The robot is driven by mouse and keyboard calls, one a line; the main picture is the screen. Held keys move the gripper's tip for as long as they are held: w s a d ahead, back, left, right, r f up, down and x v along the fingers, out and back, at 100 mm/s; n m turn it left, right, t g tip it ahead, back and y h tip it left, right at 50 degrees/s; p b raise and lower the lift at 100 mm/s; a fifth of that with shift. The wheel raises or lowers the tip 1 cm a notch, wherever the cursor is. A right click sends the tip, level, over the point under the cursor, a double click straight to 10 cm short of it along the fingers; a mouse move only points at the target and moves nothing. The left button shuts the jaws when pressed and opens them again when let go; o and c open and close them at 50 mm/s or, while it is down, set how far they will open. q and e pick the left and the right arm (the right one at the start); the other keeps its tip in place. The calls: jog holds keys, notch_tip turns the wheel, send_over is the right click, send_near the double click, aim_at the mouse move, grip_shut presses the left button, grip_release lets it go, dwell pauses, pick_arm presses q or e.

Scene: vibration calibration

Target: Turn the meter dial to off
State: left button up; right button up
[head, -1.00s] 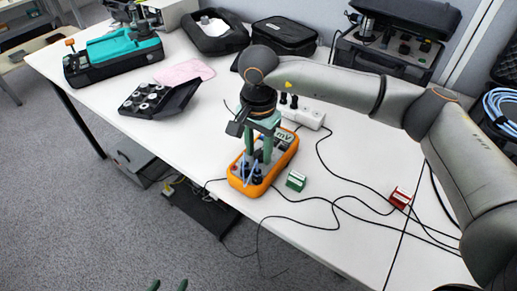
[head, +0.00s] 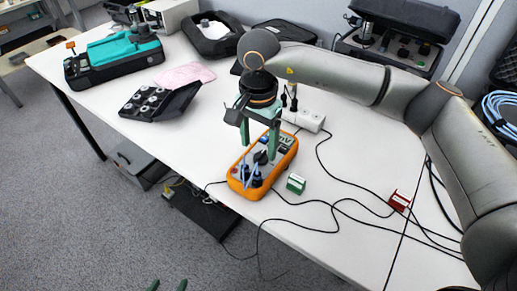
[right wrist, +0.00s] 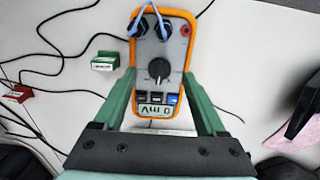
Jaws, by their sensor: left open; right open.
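The orange meter (head: 236,184) lies face up near the table's front edge. Its black dial (right wrist: 159,68) sits mid-face in the right wrist view, its pointer roughly in line with the meter's length. The display (right wrist: 156,110) seems to read 0 mV. Plugs with blue leads (right wrist: 150,22) are at the meter's far end in that view. My right gripper (head: 258,150) is open above the meter, pointing down; its fingers (right wrist: 160,76) are either side of the meter, apart from the dial. My left gripper (head: 167,286) shows only its green fingertips, apart, at the bottom edge.
A small green block (head: 295,184) and a red block (head: 399,200) lie right of the meter among loose black cables. A white power strip (head: 305,119) is behind it. A black tray (head: 160,102) and pink cloth (head: 184,75) lie to the left.

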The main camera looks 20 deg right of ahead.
aim_at(258, 156)
pick_arm(q)
jog(key=shift+s+d+r+p, duration=0.1)
jog(key=shift+r+p, duration=0.1)
jog(key=shift+p, duration=0.2)
pick_arm(e)
notch_tip(258, 156, up, 9)
pick_arm(q)
jog(key=shift+r, duration=0.15)
pick_arm(e)
jog(key=shift+r, duration=0.1)
